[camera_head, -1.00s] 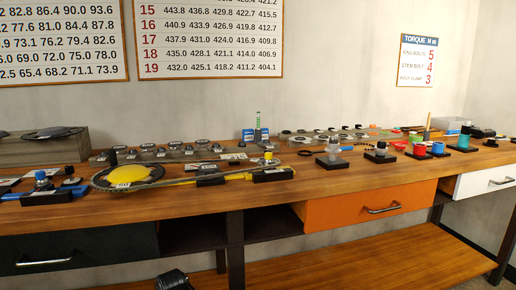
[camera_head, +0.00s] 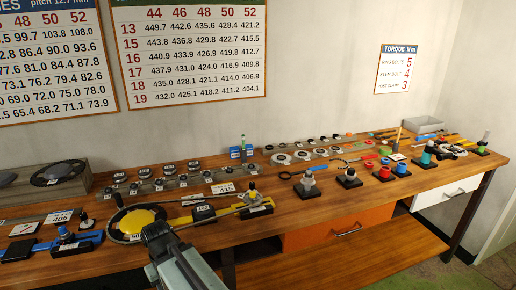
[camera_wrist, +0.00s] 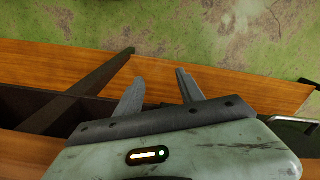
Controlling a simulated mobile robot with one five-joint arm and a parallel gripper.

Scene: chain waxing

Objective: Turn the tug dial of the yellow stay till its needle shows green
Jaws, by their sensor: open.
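The yellow stay (camera_head: 180,222) lies on the bench at the front left. A large yellow disc (camera_head: 138,221) with a chain around it is at its left end. A black block with a white label (camera_head: 203,213) sits mid-bar, and a yellow-topped post (camera_head: 253,197) stands near its right end. I cannot tell which part is the tug dial, and no needle or green mark can be made out. My gripper (camera_head: 154,231) is in front of the disc at the bench's front edge. In the wrist view my gripper (camera_wrist: 157,75) is open and empty, with bench edge and floor beyond it.
A blue stay (camera_head: 70,246) lies to the left. Weights on a rail (camera_head: 170,183) stand behind the yellow stay. Small posts on black bases (camera_head: 308,188) stand to the right.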

